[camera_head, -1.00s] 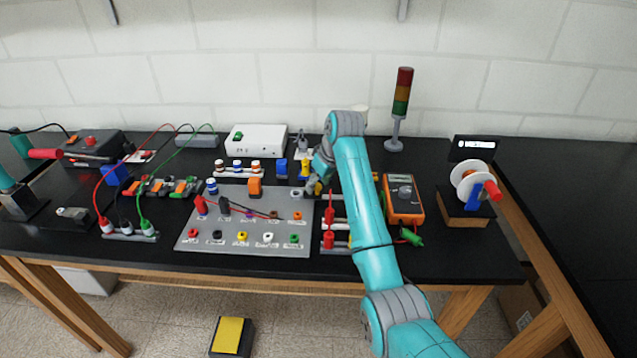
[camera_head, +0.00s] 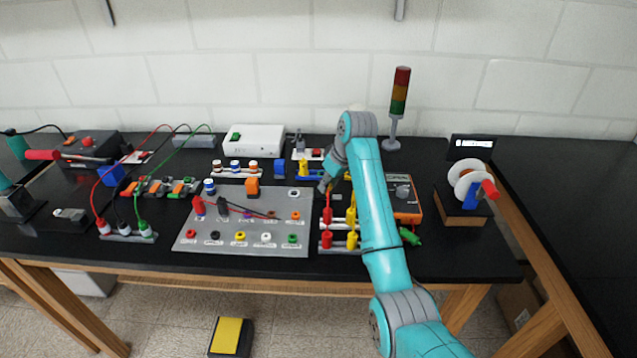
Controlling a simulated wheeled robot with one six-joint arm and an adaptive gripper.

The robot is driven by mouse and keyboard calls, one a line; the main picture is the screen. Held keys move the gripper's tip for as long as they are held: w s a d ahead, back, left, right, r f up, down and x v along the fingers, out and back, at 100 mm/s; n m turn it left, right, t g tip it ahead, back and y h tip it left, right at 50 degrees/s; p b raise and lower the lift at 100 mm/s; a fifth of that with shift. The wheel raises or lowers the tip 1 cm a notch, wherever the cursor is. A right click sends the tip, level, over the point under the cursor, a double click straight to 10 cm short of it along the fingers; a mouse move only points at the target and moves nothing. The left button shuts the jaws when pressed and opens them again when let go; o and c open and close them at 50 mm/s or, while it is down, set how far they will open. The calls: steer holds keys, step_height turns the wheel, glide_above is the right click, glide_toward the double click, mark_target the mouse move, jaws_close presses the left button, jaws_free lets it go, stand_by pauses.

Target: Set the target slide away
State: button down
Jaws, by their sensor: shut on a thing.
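My gripper (camera_head: 325,187) is low over the bench behind the red and yellow plugs, to the right of the grey socket panel (camera_head: 186,244). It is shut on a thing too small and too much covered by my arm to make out. I cannot pick out the target slide for certain in this view. The multimeter (camera_head: 408,205), orange with a grey dial, lies just right of my forearm, which covers its left part.
Red plugs (camera_head: 327,240) and yellow plugs (camera_head: 352,240) stand upright close to my gripper. A signal tower (camera_head: 399,105) stands behind my arm. A white spool (camera_head: 468,183) on a wooden base is at the right. The black bench (camera_head: 575,200) further right is bare.

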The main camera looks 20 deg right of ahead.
steer(key=c, duration=0.9)
jaws_free()
steer(key=shift+v, duration=3.75)
